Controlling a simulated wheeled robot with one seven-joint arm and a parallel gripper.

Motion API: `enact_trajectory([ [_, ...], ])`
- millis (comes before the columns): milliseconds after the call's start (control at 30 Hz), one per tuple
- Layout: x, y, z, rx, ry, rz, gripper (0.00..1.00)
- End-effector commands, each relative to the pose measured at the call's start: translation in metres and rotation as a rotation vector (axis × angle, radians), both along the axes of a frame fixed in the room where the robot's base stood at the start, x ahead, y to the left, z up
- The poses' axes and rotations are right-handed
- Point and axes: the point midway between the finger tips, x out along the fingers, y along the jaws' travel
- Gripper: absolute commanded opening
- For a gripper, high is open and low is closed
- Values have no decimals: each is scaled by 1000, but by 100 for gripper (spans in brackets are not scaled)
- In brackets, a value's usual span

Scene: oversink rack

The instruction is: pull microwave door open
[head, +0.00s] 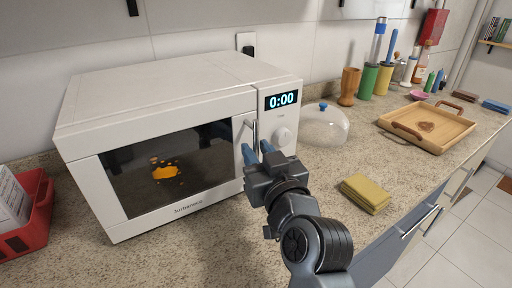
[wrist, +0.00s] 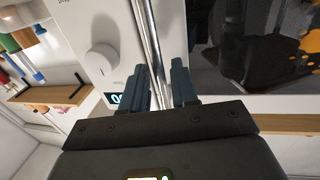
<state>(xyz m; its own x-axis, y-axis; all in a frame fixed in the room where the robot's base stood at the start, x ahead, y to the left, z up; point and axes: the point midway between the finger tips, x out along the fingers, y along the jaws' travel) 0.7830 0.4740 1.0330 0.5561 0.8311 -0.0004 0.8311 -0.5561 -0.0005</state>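The white microwave (head: 165,85) stands on the counter with its door (head: 165,170) shut. The door has a dark window with an orange splatter showing in it. The upright metal handle (head: 254,132) is at the door's right edge, beside the control panel; it also shows in the wrist view (wrist: 149,40). My gripper (head: 257,153) is at the lower part of the handle, its two blue fingers apart. In the wrist view my gripper (wrist: 167,82) has the handle line running into the gap between its fingers. Whether the fingertips reach past the bar is unclear.
A yellow sponge stack (head: 365,194) lies right of my arm. A clear dome lid (head: 324,126) stands right of the microwave, with a wooden tray (head: 465,133) beyond. A red rack (head: 38,213) is at left. Counter in front of the door is clear.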

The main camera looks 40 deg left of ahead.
Motion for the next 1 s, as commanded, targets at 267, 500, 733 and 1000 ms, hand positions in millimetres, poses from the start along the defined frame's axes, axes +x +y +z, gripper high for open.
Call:
enact_trajectory([
  [267, 6, 10, 0, 0, 0, 0, 29],
  [500, 6, 9, 0, 0, 0, 0, 20],
  [733, 6, 9, 0, 0, 0, 0, 0],
  [1000, 6, 9, 0, 0, 0, 0, 0],
])
